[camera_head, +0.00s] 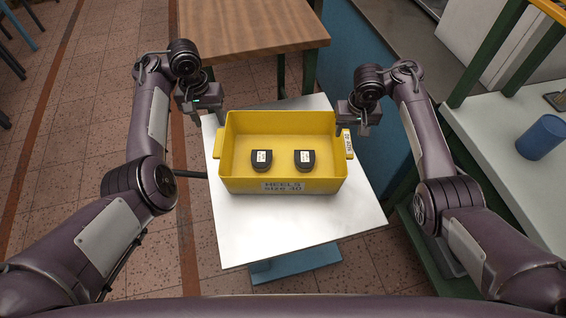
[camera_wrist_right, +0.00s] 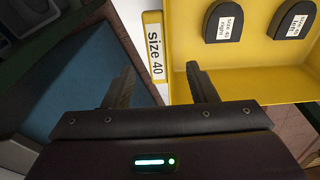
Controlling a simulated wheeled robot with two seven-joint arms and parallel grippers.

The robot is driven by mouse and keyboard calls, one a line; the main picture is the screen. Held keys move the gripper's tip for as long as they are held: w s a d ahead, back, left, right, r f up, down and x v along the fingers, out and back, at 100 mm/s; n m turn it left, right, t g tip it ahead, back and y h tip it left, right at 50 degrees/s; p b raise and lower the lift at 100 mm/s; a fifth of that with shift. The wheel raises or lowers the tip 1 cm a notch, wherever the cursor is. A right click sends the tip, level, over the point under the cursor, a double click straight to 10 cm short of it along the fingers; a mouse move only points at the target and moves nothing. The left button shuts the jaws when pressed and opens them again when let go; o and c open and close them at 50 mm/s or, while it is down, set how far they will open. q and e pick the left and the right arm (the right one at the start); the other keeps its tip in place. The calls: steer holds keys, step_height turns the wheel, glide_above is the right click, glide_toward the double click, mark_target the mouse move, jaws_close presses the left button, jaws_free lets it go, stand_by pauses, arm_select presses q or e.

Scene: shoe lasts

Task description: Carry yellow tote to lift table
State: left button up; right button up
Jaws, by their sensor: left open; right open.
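The yellow tote (camera_head: 318,184) sits upright on a white-topped table (camera_head: 290,232) with a blue base. Its front label reads "HEELS size 40", and two dark heel pieces lie inside. My right gripper (camera_head: 345,124) is open at the tote's right end. In the right wrist view, the fingers of my right gripper (camera_wrist_right: 161,70) are spread near the tote's handle edge with a "size 40" label (camera_wrist_right: 155,52); one finger overlaps the tote's inside, the other is outside. Whether they touch it I cannot tell. My left gripper (camera_head: 211,112) is open near the tote's back left corner.
A wooden table (camera_head: 250,25) stands behind the white table. On the right is a green-framed bench with a pale top (camera_head: 500,125), holding a blue cylinder (camera_head: 540,137). A blue surface (camera_head: 350,50) lies between them. Tiled floor is open at the left.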

steer(key=shift+w+a+r, duration=0.1)
steer(key=shift+a+r, duration=0.15)
steer(key=shift+r, duration=0.9)
steer(key=shift+d+r, duration=0.1)
steer(key=shift+r, duration=0.15)
steer(key=shift+s+d+r, duration=0.1)
steer(key=shift+s+d, duration=0.15)
steer(key=shift+s, duration=0.05)
